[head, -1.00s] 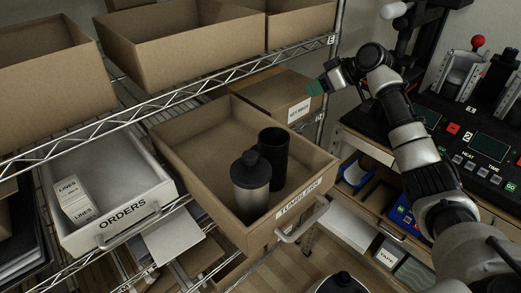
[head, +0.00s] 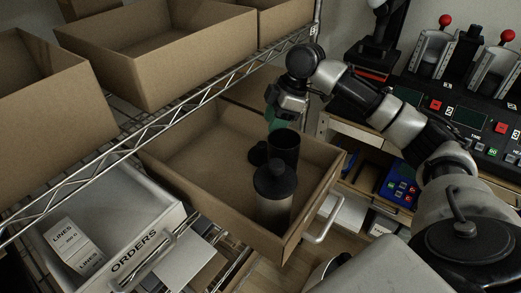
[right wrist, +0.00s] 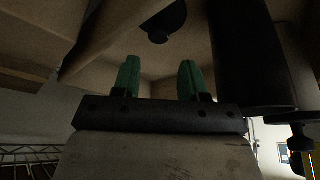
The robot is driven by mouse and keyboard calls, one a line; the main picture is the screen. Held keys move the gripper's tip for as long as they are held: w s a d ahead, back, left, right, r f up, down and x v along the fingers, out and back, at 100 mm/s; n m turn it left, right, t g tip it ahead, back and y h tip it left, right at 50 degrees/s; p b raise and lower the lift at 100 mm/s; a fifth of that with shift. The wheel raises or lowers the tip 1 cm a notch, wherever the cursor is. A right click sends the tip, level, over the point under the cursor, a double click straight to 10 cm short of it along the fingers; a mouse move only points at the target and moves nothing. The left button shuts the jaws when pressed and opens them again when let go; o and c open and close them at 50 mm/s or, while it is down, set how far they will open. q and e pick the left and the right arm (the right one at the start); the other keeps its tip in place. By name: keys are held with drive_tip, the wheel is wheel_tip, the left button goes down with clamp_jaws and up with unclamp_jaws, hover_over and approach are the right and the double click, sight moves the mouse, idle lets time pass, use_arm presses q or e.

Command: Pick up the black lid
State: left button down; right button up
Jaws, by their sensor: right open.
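A loose black lid (head: 258,153) lies in the cardboard tumbler bin (head: 200,160), left of an open black tumbler (head: 284,150). A second tumbler (head: 274,208) with a black lid on it stands in front. My right gripper (head: 277,124), with green fingertips, is just above and behind the black tumbler, partly hidden by it. In the right wrist view its fingers (right wrist: 159,80) are apart with nothing between them. There the loose lid (right wrist: 163,24) shows beyond the fingertips at the top, and the dark tumbler (right wrist: 250,55) stands close to the right. My left gripper is not in view.
A wire shelf edge (head: 190,110) with cardboard boxes (head: 160,50) runs above and left of the bin. A white ORDERS drawer (head: 140,205) is at the lower left. A control panel with red-knobbed levers (head: 445,22) stands at the right.

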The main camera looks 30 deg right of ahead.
sight(263, 143)
drive_tip(key=shift+x, duration=0.75)
drive_tip(key=p+x, duration=0.2)
drive_tip(key=x, duration=0.2)
drive_tip(key=shift+f, duration=0.2)
drive_tip(key=shift+w+f, duration=0.15)
drive_tip(key=shift+f, duration=0.25)
drive_tip(key=c, duration=0.5)
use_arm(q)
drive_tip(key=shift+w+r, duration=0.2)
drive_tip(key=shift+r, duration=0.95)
use_arm(e)
drive_tip(key=shift+c, duration=0.8)
